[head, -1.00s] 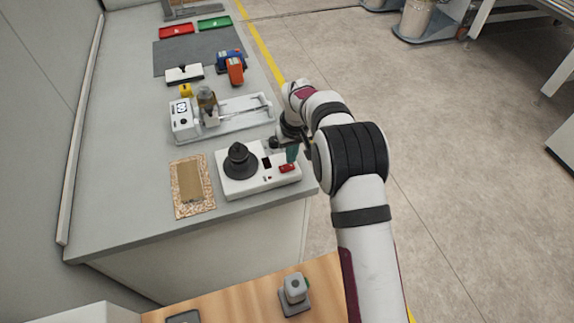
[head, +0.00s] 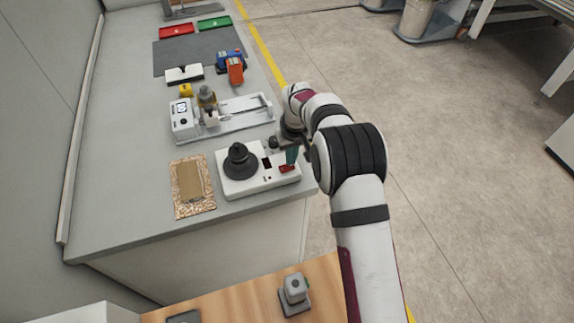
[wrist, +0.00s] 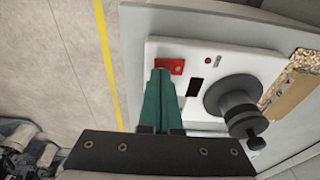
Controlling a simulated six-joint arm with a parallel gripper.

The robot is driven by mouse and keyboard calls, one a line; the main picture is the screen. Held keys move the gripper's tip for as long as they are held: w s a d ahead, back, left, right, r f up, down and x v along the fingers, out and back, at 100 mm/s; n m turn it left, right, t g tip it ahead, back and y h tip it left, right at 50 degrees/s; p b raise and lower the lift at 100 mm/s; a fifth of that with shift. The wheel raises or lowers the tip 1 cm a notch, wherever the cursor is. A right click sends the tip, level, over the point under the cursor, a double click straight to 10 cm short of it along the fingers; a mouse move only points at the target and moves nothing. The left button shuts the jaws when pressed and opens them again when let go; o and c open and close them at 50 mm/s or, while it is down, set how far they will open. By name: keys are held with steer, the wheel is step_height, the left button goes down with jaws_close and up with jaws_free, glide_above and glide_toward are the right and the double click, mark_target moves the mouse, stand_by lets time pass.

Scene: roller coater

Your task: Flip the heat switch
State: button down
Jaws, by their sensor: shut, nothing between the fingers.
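The red rocker switch (head: 287,169) is on the right part of the white unit (head: 232,189) with a black round knob-like fixture (head: 240,163). I take it to be the heat switch. In the wrist view the switch (wrist: 176,64) lies right at the fingertips, which partly cover it. My gripper (head: 291,162) points down at the switch with teal fingers. The fingers are shut together and empty, as the wrist view of my gripper (wrist: 160,71) also shows. The fingertips look very close to the switch or touching it; I cannot tell which.
A tan board on a speckled mat (head: 178,205) lies left of the unit. A white device with a display (head: 182,127) stands behind it, with an orange item (head: 235,71) and trays farther back. The counter's right edge is close to the unit.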

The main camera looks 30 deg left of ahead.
steer(key=shift+f, duration=0.45)
steer(key=shift+r, duration=3.5)
